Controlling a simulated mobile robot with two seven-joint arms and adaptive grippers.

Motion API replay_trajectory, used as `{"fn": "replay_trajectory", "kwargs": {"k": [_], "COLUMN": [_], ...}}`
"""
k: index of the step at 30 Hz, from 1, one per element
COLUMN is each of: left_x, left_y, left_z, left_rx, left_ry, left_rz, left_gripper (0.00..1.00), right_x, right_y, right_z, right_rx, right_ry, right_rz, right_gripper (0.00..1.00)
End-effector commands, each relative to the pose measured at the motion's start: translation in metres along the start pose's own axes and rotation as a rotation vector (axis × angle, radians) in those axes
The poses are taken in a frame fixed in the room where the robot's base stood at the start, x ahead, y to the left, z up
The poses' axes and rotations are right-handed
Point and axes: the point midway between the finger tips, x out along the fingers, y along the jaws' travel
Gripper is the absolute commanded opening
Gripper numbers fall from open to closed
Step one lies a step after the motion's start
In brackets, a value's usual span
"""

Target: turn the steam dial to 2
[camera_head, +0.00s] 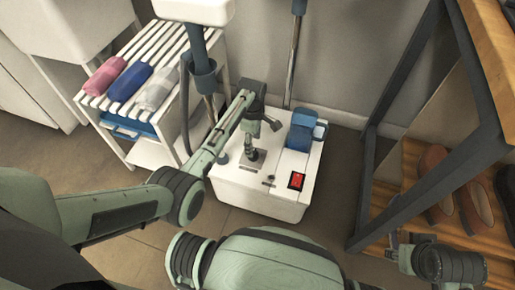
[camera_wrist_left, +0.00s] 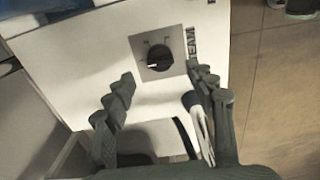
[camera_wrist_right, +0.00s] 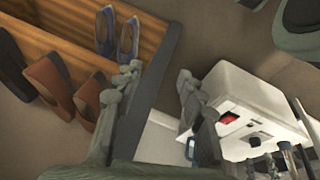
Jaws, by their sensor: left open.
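The steam dial (camera_wrist_left: 160,57) is a round black knob on a grey square plate, with "STEAM" lettering partly visible beside it in the left wrist view. A pale mark shows on the knob's left side; the scale marks are too small to read. The dial's plate is on top of the white steamer base (camera_head: 232,189). My left gripper (camera_head: 253,154) points down over the dial and partly hides it in the head view. Its fingers are apart with nothing between them, short of the knob in the left wrist view. My right gripper (camera_wrist_right: 157,80) is open and empty, by the shoe rack.
The base carries a red switch (camera_head: 297,181) and a blue water tank (camera_head: 301,131). A white slatted rack (camera_head: 178,45) with rolled cloths stands at the left. A dark-framed shelf (camera_head: 408,186) with shoes stands at the right. Steamer poles rise behind.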

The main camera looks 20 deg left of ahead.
Motion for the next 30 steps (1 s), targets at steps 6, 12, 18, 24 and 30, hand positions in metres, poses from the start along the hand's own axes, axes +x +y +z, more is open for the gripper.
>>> {"fn": "replay_trajectory", "kwargs": {"k": [6,12,18,24,30], "left_x": [0.039,0.056,0.057,0.057,0.057], "left_y": [0.000,0.001,0.001,0.000,0.000], "left_z": [-0.001,-0.001,-0.001,-0.001,-0.001], "left_rx": [-0.001,0.000,0.000,0.001,0.001], "left_ry": [0.000,0.000,0.000,0.000,0.000], "left_rz": [0.000,0.002,0.003,0.002,0.002], "left_gripper": [0.56,0.56,0.56,0.43,0.19], "right_x": [-0.025,-0.041,-0.044,-0.044,-0.044], "right_y": [0.004,0.005,0.005,0.005,0.005], "right_z": [0.001,-0.002,-0.003,-0.003,-0.003], "right_rx": [0.002,0.001,0.001,0.001,0.001], "right_ry": [0.016,0.042,0.046,0.046,0.046], "right_rz": [0.017,0.020,0.021,0.021,0.021], "right_gripper": [0.40,0.40,0.40,0.40,0.40]}}
